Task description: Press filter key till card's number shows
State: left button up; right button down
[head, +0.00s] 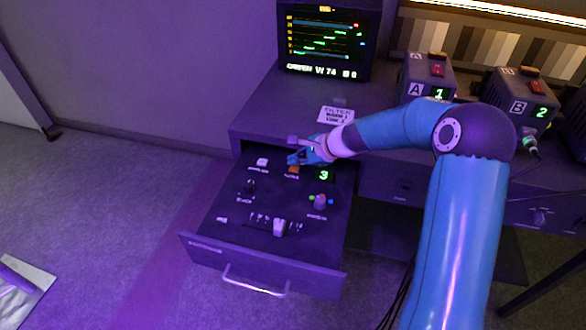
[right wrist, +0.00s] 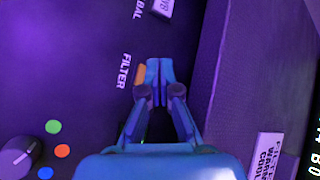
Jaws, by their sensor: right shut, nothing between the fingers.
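The orange filter key (head: 293,169) is on the open drawer panel; in the right wrist view the orange key (right wrist: 140,75) shows beside the word FILTER, partly hidden by my fingers. My right gripper (head: 292,159) is shut and empty, its tips at the key; I cannot tell if they touch it. The closed tips also show in the right wrist view (right wrist: 157,82). A green 3 glows on the small display (head: 324,175) right of the key. The white filter card (head: 336,115) lies on the desk top behind the drawer; its small print is not clearly readable. My left gripper is out of view.
The drawer (head: 262,262) also carries a white key (head: 262,162), a knob with coloured dots (head: 320,202) and sliders. A monitor (head: 326,40) and boxes A (head: 428,78) and B (head: 524,95) stand on the desk. The desk edge overhangs the drawer's back.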

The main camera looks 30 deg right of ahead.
aim_at(296, 169)
jog(key=shift+f, duration=0.1)
dwell(0.7)
jog(key=shift+f+b, duration=0.3)
jog(key=shift+b, duration=0.1)
jog(key=shift+f+b, duration=0.35)
jog(key=shift+b, duration=0.05)
dwell(0.5)
jog(key=shift+r, duration=0.1)
dwell(0.3)
jog(key=shift+r+p, duration=0.7)
jog(key=shift+p, duration=0.05)
notch_tip(296, 169, up, 5)
jog(key=p, duration=0.4)
jog(key=shift+p, duration=0.3)
jog(key=shift+r, duration=0.1)
dwell(0.4)
